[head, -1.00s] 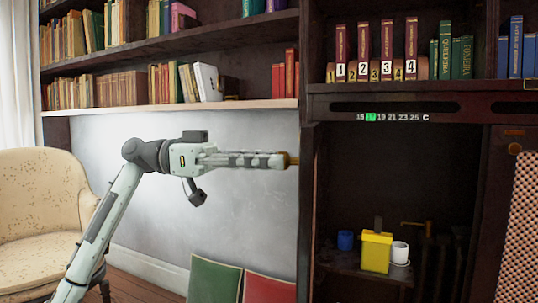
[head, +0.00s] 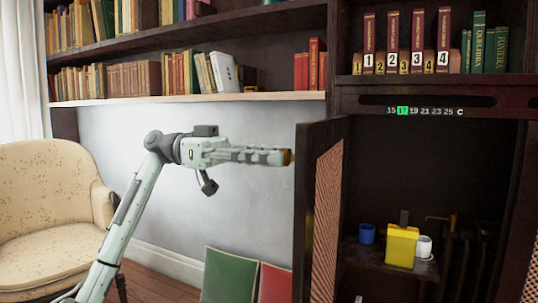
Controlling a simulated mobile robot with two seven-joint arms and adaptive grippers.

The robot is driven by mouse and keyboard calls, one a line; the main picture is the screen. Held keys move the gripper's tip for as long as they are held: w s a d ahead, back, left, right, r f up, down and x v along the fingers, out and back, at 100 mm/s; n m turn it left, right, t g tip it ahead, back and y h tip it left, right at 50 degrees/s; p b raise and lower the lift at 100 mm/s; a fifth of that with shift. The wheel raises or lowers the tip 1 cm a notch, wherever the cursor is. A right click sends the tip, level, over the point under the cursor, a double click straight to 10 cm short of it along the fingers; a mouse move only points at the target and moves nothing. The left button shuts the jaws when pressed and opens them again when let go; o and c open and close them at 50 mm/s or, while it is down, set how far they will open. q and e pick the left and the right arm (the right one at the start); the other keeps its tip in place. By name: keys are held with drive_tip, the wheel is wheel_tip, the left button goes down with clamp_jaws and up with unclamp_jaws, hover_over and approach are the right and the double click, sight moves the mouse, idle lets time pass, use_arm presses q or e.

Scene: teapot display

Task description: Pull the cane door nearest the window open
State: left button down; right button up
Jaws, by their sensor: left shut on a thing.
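The cane door (head: 328,220) nearest the window stands swung outward from the left side of the dark cabinet, its woven panel showing at a steep angle. My left gripper (head: 288,157) is at the left side of the door's free edge. Its fingers are closed around a small brass-coloured piece, seemingly the door's knob, which is mostly hidden by the fingertips. My right gripper is out of view.
The open cabinet holds a yellow box (head: 401,246), a blue cup (head: 367,234) and a white mug (head: 424,247) on a shelf. A cream armchair (head: 50,215) stands at left. Green (head: 229,276) and red (head: 275,284) panels lean low by the wall.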

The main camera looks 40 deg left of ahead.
use_arm(q)
drive_tip(key=shift+f, duration=0.1)
drive_tip(key=c, duration=1.3)
unclamp_jaws()
drive_tip(key=shift+o, duration=0.2)
drive_tip(key=v, duration=1.2)
